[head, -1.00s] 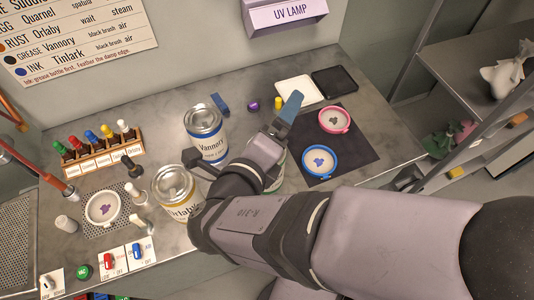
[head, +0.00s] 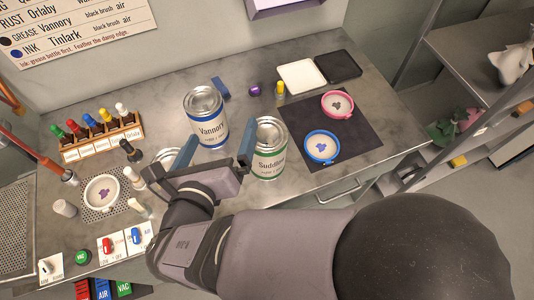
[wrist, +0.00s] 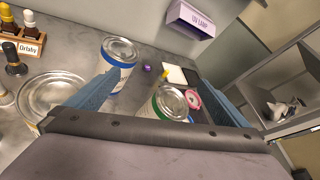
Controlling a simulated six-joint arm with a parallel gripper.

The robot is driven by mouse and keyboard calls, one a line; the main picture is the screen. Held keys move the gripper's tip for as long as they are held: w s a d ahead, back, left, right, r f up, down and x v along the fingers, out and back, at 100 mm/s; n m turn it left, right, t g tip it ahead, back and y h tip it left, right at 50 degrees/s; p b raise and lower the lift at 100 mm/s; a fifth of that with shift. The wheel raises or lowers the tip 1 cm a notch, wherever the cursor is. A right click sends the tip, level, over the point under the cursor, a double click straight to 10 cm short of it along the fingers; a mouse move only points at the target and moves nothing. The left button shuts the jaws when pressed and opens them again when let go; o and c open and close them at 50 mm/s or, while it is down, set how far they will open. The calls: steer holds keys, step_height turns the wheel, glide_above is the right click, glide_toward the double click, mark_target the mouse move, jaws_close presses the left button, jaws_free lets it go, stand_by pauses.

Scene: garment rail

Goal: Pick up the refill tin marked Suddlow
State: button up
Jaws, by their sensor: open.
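The refill tin marked Suddlow (head: 271,162) stands upright on the grey counter, with a green-banded white label and a metal lid. In the wrist view the Suddlow tin (wrist: 171,102) shows beyond my jaws, between the two blue fingers. My gripper (head: 221,133) is open and empty. In the head view its right finger overlaps the tin's left edge; I cannot tell whether they touch. The blue-labelled Vannory tin (head: 207,118) stands behind my gripper. A third tin (wrist: 48,92), at the left of the wrist view, is mostly hidden behind my gripper in the head view.
A dark mat (head: 356,131) with a pink-rimmed dish (head: 337,104) and a blue-rimmed dish (head: 322,147) lies right of the Suddlow tin. A rack of small bottles (head: 100,142) stands at left. A blue block (head: 220,87) lies behind the Vannory tin. Bare counter shows at the back.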

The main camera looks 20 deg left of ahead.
mark_target(257, 157)
steer(key=w+d+f+m+h+b, duration=0.1)
steer(key=f+m+b, duration=0.1)
steer(key=f+m, duration=0.2)
steer(key=w+d+f+m+h+b, duration=0.1)
steer(key=d+f+m+h+b, duration=0.1)
steer(key=f+m, duration=0.2)
steer(key=w+d+f+m+h+b, duration=0.1)
steer(key=f+m+b, duration=0.1)
steer(key=f+m, duration=0.2)
steer(key=shift+w+d+f+t+h, duration=0.1)
steer(key=shift+w+f+t+h, duration=0.1)
steer(key=shift+f, duration=0.75)
steer(key=shift+w+d+f+t+h, duration=0.1)
steer(key=shift+w+f, duration=0.05)
steer(key=shift+f, duration=0.75)
steer(key=w+t, duration=0.1)
steer(key=w+n+t, duration=0.1)
steer(key=w+r+n+t, duration=0.1)
steer(key=shift+d+r+b, duration=0.1)
steer(key=shift+d+b, duration=0.3)
steer(key=shift+w+r+n+t, duration=0.4)
steer(key=shift+n+t, duration=0.1)
steer(key=shift+n, duration=0.2)
